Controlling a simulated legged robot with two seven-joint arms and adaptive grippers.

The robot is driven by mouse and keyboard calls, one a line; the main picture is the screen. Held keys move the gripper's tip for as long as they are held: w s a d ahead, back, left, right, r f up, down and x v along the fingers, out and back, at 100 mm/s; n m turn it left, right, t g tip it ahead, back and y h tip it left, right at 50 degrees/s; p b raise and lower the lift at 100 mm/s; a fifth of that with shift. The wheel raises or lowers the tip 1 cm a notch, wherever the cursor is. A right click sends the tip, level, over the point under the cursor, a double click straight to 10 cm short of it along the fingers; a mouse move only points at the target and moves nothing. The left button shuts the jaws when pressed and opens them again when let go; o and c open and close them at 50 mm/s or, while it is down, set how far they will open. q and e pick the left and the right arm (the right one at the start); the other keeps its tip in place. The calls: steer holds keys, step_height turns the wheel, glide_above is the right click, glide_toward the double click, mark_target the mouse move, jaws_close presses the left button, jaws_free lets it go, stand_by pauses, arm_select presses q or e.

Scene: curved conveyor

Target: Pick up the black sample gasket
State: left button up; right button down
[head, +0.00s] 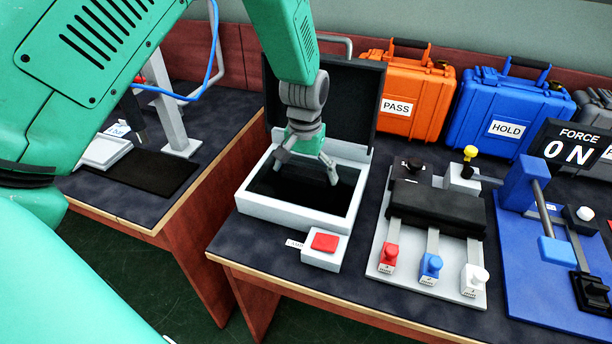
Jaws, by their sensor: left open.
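My left gripper (306,170) reaches down into an open white box (290,212) with a black interior and a raised black lid (345,98). Its fingers are spread apart, and I see nothing between them. I cannot make out the black sample gasket against the dark inside of the box, and the gripper covers part of that interior. My right gripper is not in view.
A red button (324,242) sits at the box's front. To the right are a fixture with coloured knobs (470,292) and a blue force stand (535,285). Orange PASS (425,85) and blue HOLD (480,110) cases stand behind. A gap separates the left table (105,203).

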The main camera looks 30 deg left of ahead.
arm_select(q)
steer(key=c, duration=0.9)
steer(key=shift+o, duration=0.2)
